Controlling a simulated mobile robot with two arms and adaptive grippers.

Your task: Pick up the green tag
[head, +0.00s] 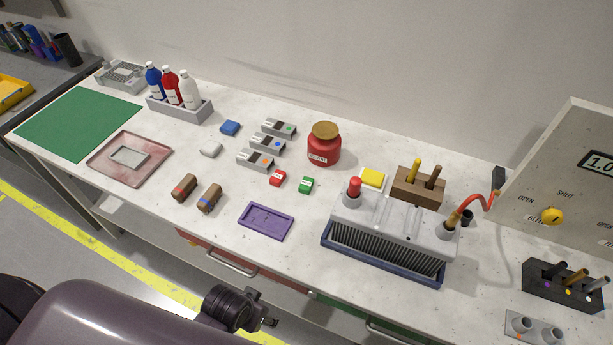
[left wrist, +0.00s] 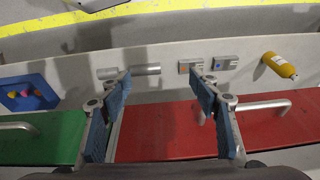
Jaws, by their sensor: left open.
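The green tag (head: 306,185) lies on the white bench top, right of a red tag (head: 278,178) and in front of the red jar. My left gripper (head: 268,322) is partly visible at the bottom of the head view, short of the bench's front edge and well apart from the tag. In the left wrist view the left gripper (left wrist: 160,95) has its two blue-padded fingers spread, with nothing between them. The green tag does not show in that view. My right gripper is in neither view.
The red jar (head: 324,146) stands behind the tags. A purple tray (head: 266,220) lies in front, and a grey finned block (head: 395,235) stands to the right. A yellow block (head: 372,179) and wooden holder (head: 420,186) are nearby. Drawer handles (head: 232,264) project below the bench edge.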

